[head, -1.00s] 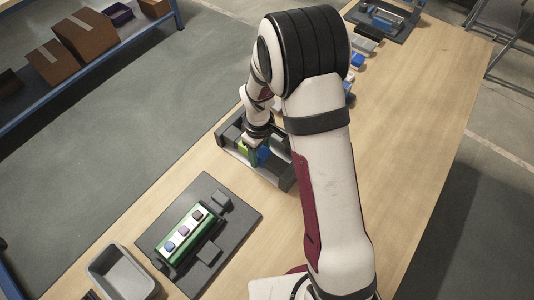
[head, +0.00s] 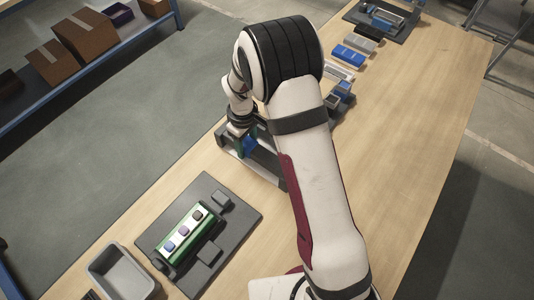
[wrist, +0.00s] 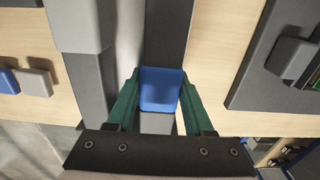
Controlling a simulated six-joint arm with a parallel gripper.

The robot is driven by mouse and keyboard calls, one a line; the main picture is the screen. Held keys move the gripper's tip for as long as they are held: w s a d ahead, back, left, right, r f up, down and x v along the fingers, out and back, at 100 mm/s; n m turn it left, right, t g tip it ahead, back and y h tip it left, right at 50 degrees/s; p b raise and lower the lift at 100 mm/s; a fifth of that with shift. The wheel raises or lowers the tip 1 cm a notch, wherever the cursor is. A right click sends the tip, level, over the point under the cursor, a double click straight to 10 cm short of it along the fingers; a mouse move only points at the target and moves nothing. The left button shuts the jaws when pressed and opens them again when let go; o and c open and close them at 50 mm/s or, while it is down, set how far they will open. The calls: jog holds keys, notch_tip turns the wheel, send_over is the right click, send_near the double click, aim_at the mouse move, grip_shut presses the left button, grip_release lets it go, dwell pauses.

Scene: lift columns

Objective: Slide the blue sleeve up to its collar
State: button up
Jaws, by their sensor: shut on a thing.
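The blue sleeve (wrist: 161,90) sits between the green fingers of my gripper (wrist: 160,98) in the wrist view, and the fingers are shut on it. A dark grey bar (wrist: 163,35) runs on from the sleeve toward the top of that view, and a light grey face (wrist: 157,123) shows just below it. In the head view a bit of the blue sleeve (head: 250,147) shows at the dark grey lift-column fixture (head: 270,167), beneath my wrist. My arm covers part of the fixture. I cannot make out the collar for certain.
A dark board with a green block (head: 185,237) and an empty grey tray (head: 122,272) lie at the near left. Several blue and grey blocks, one blue (head: 348,55), line the table (head: 420,110) behind my arm. The table's right side is clear.

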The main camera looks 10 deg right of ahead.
jog(key=o, duration=0.9)
jog(key=shift+o, duration=0.2)
jog(key=shift+r, duration=3.5)
jog(key=shift+o, duration=0.9)
jog(key=shift+w+d+r, duration=0.1)
jog(key=shift+w, duration=0.05)
jog(key=shift+o, duration=1.1)
jog(key=w+d+r+t, duration=0.1)
jog(key=w+d+r, duration=0.5)
jog(key=w+d, duration=0.1)
jog(key=shift+w+d+r+m+y, duration=0.2)
jog(key=shift+d+r+m+y, duration=0.1)
jog(key=shift+y, duration=0.1)
jog(key=w+d+r+t, duration=0.2)
jog(key=d+r, duration=0.5)
jog(key=d, duration=0.1)
jog(key=w+d+r+t, duration=0.1)
jog(key=w+d+r, duration=0.2)
jog(key=d+r, duration=0.5)
jog(key=x, duration=1)
jog(key=shift+d+f, duration=0.25)
jog(key=shift+d, duration=0.05)
